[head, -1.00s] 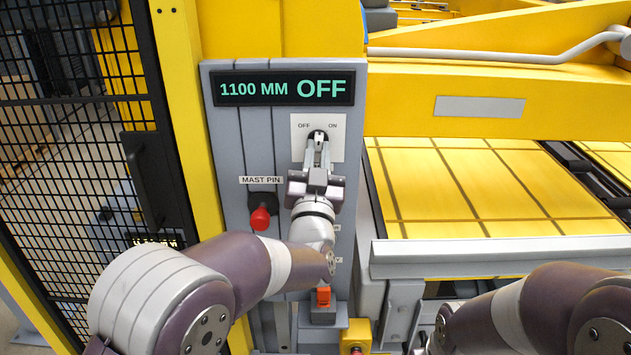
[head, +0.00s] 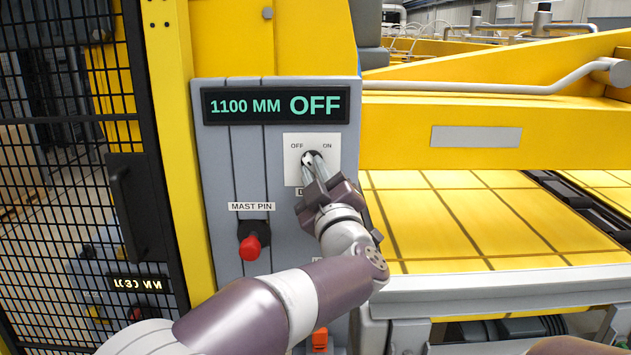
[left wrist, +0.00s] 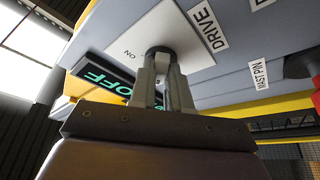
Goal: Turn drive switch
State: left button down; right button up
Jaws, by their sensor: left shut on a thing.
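The drive switch is a dark round knob (left wrist: 160,52) on a white plate (head: 326,150) marked OFF and ON, on the grey control panel (head: 225,185). The display (head: 276,105) above reads 1100 MM OFF. My left gripper (head: 311,160) is at the switch, its fingers closed on the knob. In the left wrist view my left gripper (left wrist: 163,75) has a finger on each side of the knob, and the DRIVE label (left wrist: 204,29) shows beside the plate. The fingers hide most of the knob. My right gripper is not in view.
A red knob (head: 250,247) under the MAST PIN label (head: 252,206) sits left of my forearm. A black mesh gate (head: 60,180) stands at the left. The yellow machine bed (head: 480,215) lies to the right. An orange switch (head: 320,338) is lower on the panel.

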pick_arm(q)
jog(key=shift+r+n+g+y, duration=0.1)
jog(key=shift+n+g+y, duration=0.2)
jog(key=shift+n, duration=0.5)
jog(key=c, duration=1.1)
grip_release()
jog(key=b+v, duration=0.3)
jog(key=v, duration=0.9)
jog(key=shift+s, duration=0.35)
